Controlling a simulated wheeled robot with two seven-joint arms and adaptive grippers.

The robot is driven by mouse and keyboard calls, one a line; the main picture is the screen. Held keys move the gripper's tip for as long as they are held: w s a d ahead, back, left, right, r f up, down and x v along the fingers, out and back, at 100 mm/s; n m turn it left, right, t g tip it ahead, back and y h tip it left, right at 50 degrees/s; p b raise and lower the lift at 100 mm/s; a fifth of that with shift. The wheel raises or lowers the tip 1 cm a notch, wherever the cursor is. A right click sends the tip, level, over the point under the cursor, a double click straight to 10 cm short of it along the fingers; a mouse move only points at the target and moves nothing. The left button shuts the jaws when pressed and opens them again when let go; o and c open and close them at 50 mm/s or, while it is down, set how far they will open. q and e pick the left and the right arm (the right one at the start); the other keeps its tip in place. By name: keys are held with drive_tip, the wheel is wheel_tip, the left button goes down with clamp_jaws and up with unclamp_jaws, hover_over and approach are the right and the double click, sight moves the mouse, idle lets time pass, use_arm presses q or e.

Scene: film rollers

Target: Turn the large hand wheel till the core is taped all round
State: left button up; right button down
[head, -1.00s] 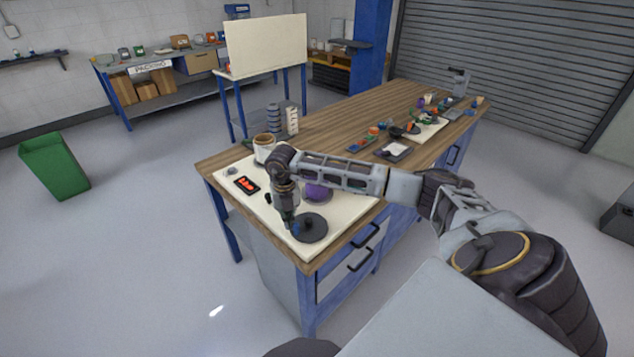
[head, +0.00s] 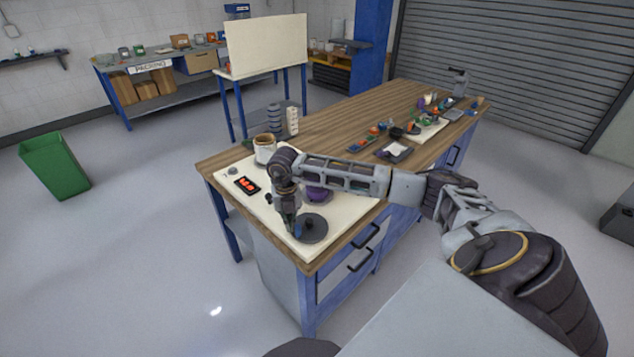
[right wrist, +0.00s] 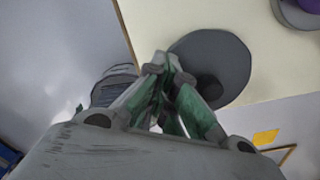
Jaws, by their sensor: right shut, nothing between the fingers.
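The large hand wheel, a dark grey disc (head: 314,231), lies flat near the front corner of the bench mat. It also shows in the right wrist view (right wrist: 226,52), with a dark round knob (right wrist: 209,88) on its face. My right gripper (head: 292,229) points down at the wheel's left edge. In the right wrist view its green-padded fingers (right wrist: 163,72) are together, empty, in front of the wheel's rim near the knob. I cannot tell whether they touch it. The core and its tape are not clear; my right arm hides part of the mat. My left gripper is out of view.
A purple round part (head: 318,194) is behind my forearm. Several small items lie along the wooden bench (head: 345,121) to the right.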

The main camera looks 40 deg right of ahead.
drive_tip(key=shift+s+a, duration=0.1)
drive_tip(key=shift+s, duration=1.05)
drive_tip(key=shift+s+p, duration=0.15)
drive_tip(key=shift+p, duration=0.15)
drive_tip(key=shift+s, duration=1.1)
drive_tip(key=shift+s+d, duration=0.1)
drive_tip(key=shift+d, duration=0.2)
drive_tip(key=shift+s+d, duration=0.3)
drive_tip(key=shift+s, duration=0.2)
drive_tip(key=shift+s+d, duration=0.1)
drive_tip(key=shift+s, duration=0.15)
drive_tip(key=shift+s+d, duration=0.2)
drive_tip(key=shift+s, duration=0.15)
